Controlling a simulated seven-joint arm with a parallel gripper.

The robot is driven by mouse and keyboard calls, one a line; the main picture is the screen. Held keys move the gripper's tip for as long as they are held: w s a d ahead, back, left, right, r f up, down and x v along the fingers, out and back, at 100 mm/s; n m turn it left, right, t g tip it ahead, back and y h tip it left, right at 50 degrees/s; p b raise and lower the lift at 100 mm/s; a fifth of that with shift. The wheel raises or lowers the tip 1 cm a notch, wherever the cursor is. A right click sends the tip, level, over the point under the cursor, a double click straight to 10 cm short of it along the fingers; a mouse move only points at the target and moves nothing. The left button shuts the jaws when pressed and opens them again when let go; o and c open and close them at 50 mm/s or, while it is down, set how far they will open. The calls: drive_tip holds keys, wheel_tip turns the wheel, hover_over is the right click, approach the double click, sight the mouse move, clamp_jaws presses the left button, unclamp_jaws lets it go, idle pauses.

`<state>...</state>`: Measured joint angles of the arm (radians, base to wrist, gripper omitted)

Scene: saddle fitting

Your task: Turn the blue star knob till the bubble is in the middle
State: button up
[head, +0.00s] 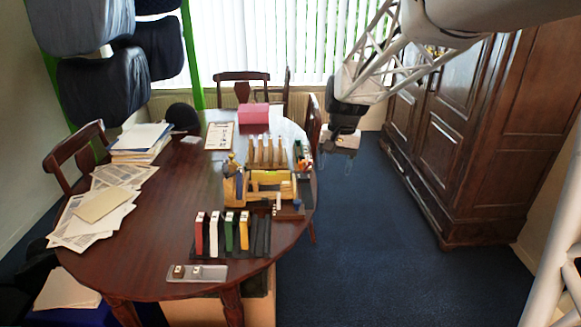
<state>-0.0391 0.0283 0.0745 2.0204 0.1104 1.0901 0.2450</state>
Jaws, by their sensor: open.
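A wooden fixture with yellow parts (262,187) stands on the right side of the oval table. A yellow bar (270,177) lies across its upper part. The blue star knob cannot be told apart for sure at this size, and no bubble can be made out. My gripper (336,160) hangs in the air to the right of the fixture, past the table's right edge in the picture. It is open and empty, clear of the fixture.
A dark rack (260,237) with red, white, green and yellow upright pieces stands in front of the fixture. A grey tray (213,273) with small parts lies nearer. Upright wooden pieces (267,152) and a pink box (253,114) are behind. Papers (97,206) cover the left; the table's middle is clear.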

drive_tip(key=w+a+f+m+g, duration=0.1)
drive_tip(key=w+a+f, duration=0.1)
drive_tip(key=w+f, duration=0.45)
drive_tip(key=w+a+f+g, duration=0.1)
drive_tip(key=w+f, duration=0.2)
drive_tip(key=w, duration=0.6)
drive_tip(key=m+g, duration=0.1)
approach(297, 201)
drive_tip(key=s, duration=0.1)
drive_tip(key=shift+w+d+f+m+y, duration=0.15)
drive_tip(key=shift+f+y, duration=0.1)
drive_tip(key=shift+f, duration=0.15)
drive_tip(key=shift+w+d+f+m+y, duration=0.15)
drive_tip(key=shift+f+y, duration=0.1)
drive_tip(key=shift+f, duration=0.15)
drive_tip(key=shift+x, duration=3.85)
drive_tip(key=shift+s, duration=0.15)
drive_tip(key=c, duration=0.9)
drive_tip(key=shift+n+g+h, duration=0.4)
drive_tip(key=shift+n+h, duration=0.6)
drive_tip(key=shift+n, duration=1.5)
drive_tip(key=shift+a, duration=0.1)
